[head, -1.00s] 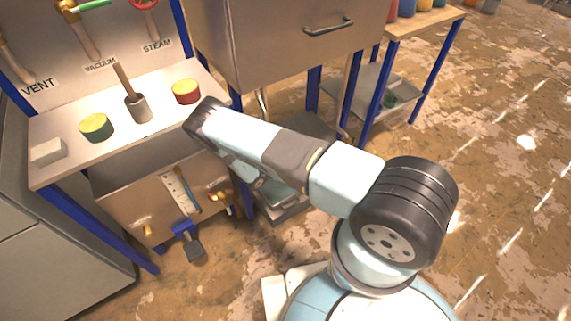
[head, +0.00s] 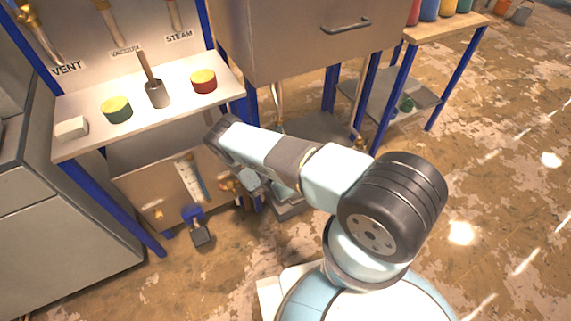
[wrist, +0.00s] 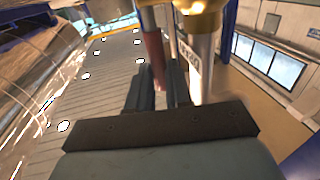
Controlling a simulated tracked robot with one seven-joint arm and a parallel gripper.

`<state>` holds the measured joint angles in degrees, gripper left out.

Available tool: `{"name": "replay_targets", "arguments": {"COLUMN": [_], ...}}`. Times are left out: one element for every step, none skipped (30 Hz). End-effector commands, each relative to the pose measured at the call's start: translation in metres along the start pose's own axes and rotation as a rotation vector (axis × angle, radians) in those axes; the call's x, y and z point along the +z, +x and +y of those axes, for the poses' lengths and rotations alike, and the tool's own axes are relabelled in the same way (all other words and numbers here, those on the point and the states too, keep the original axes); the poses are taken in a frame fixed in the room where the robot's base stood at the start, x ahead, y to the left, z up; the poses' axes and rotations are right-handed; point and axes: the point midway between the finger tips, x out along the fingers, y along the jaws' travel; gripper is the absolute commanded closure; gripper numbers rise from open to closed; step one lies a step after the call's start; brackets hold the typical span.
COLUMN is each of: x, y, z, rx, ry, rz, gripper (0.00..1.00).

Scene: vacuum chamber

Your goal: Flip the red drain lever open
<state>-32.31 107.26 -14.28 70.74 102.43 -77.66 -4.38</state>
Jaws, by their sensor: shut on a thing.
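The red drain lever (wrist: 153,52) hangs down in the upper middle of the wrist view, below a brass valve body (wrist: 200,5). My gripper (wrist: 158,85) has its two dark fingers on either side of the lever's lower end and is shut on it. A pale metal pipe (wrist: 195,60) with partly readable lettering runs down just right of the fingers. In the head view my arm hides the gripper and the lever.
The steel chamber cabinet (head: 290,45) stands on blue legs above my arm. A wooden-topped table (head: 448,27) is at right. Open floor (head: 500,170) lies to the right.

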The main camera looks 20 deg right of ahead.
Motion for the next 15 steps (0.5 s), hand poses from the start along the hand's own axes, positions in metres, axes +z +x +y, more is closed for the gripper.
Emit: {"name": "replay_targets", "arguments": {"x": [0.0023, 0.0024, 0.0023, 0.0024, 0.0024, 0.0023, 0.0023, 0.0023, 0.0023, 0.0023, 0.0023, 0.0023, 0.0022, 0.0021, 0.0019], "y": [-0.0012, -0.001, -0.0009, -0.001, -0.001, -0.0011, -0.0011, -0.0012, -0.0012, -0.0012, -0.0013, -0.0014, -0.0013, -0.0012, -0.0008], "z": [0.0026, 0.0028, 0.0028, 0.0029, 0.0029, 0.0028, 0.0028, 0.0028, 0.0028, 0.0027, 0.0027, 0.0026, 0.0026, 0.0025, 0.0024], "rx": [0.003, 0.004, 0.004, 0.004, 0.005, 0.005, 0.005, 0.005, 0.005, 0.005, 0.005, 0.005, 0.005, 0.004, 0.004], "ry": [-0.004, -0.004, -0.004, -0.005, -0.005, -0.004, -0.004, -0.004, -0.004, -0.004, -0.004, -0.004, -0.004, -0.004, -0.004], "rz": [-0.001, -0.001, 0.0, 0.0, 0.0, 0.0, 0.0, 0.0, 0.0, -0.001, -0.001, -0.001, -0.001, 0.0, 0.0], "gripper": [1.0, 1.0, 1.0, 1.0, 1.0, 1.0, 1.0, 1.0, 1.0, 1.0, 1.0, 1.0, 0.78, 0.76, 0.72]}}
